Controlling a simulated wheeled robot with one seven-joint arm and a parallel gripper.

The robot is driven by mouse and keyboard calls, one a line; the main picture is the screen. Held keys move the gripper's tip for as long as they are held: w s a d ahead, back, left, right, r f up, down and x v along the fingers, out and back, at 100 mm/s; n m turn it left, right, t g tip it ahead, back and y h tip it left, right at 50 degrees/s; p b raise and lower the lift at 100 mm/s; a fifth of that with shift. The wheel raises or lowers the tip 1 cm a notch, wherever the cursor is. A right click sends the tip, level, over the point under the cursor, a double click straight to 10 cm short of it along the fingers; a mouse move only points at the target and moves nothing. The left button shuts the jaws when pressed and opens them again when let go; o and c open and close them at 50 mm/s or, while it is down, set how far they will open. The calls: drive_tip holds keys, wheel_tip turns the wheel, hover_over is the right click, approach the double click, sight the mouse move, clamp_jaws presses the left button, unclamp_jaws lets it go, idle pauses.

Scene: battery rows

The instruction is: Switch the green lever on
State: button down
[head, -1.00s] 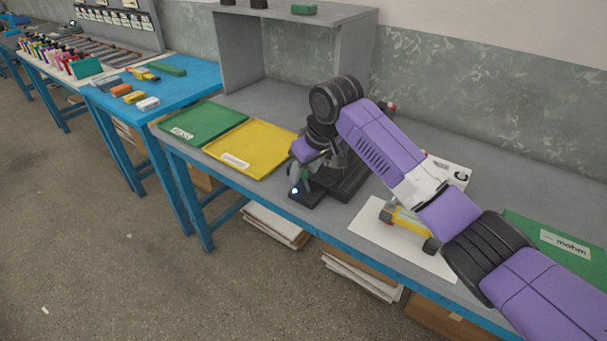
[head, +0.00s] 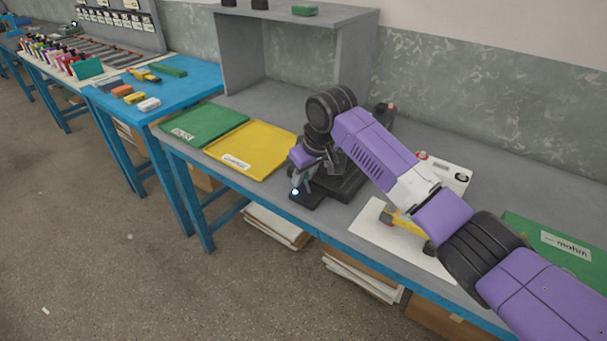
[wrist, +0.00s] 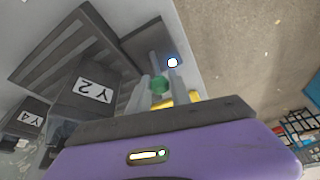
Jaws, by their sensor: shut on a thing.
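The green lever's knob (wrist: 158,84) shows between my fingers in the wrist view. My gripper (wrist: 160,80) is shut on it. In the head view my gripper (head: 306,178) is low over a dark base plate (head: 306,200) near the table's front edge. A small bright whitish-blue lamp (head: 295,192) shines on that plate, and it also shows just beyond the fingers in the wrist view (wrist: 172,62). The lever's shaft and foot are mostly hidden by my fingers, so its exact tilt cannot be told.
Dark blocks labelled Y2 (wrist: 88,88) and Y4 (wrist: 27,117) stand beside my gripper, near a ribbed dark fixture (wrist: 65,50). A yellow tray (head: 275,137) and green tray (head: 205,112) lie left. A white box (head: 448,175) and white sheet (head: 372,229) lie right, under my arm.

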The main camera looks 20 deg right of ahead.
drive_tip(key=shift+w+a+r+g+p, duration=0.2)
drive_tip(key=shift+g+p, duration=0.1)
drive_tip(key=shift+p, duration=0.5)
drive_tip(key=shift+w+f+g+h+p, duration=0.2)
drive_tip(key=shift+f+g+h+p, duration=0.2)
drive_tip(key=shift+g+h, duration=0.15)
drive_tip(key=shift+a, duration=0.1)
drive_tip(key=c, duration=1.2)
unclamp_jaws()
drive_tip(key=shift+v, duration=3.9)
